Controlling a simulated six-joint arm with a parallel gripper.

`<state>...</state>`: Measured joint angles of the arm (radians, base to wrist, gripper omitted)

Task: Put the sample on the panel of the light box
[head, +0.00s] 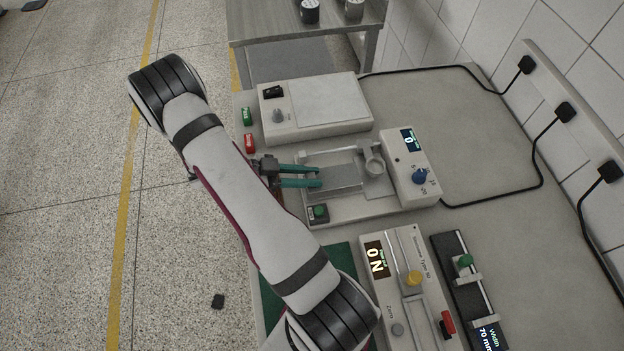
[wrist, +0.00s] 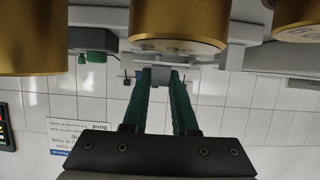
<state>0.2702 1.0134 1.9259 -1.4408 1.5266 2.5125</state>
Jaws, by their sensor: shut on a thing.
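My gripper (head: 319,177) has two green fingers and reaches over the grey instrument (head: 350,211) in the middle of the bench. It is shut on the sample, a small grey piece (wrist: 160,74) between the fingertips in the wrist view. In the head view the sample is hard to tell from the grey plate (head: 345,181) just beyond the fingers; I cannot tell whether they touch. The light box (head: 272,121) stands behind the instrument. It has a black switch, a grey knob and a pale flat panel (head: 326,102) that looks bare.
Green (head: 247,116) and red (head: 249,143) blocks lie at the bench's left edge. A slide instrument (head: 388,285) and a black gauge (head: 463,268) stand in front. Black cables run along the right. Gold cylinders (wrist: 180,25) crowd the wrist view.

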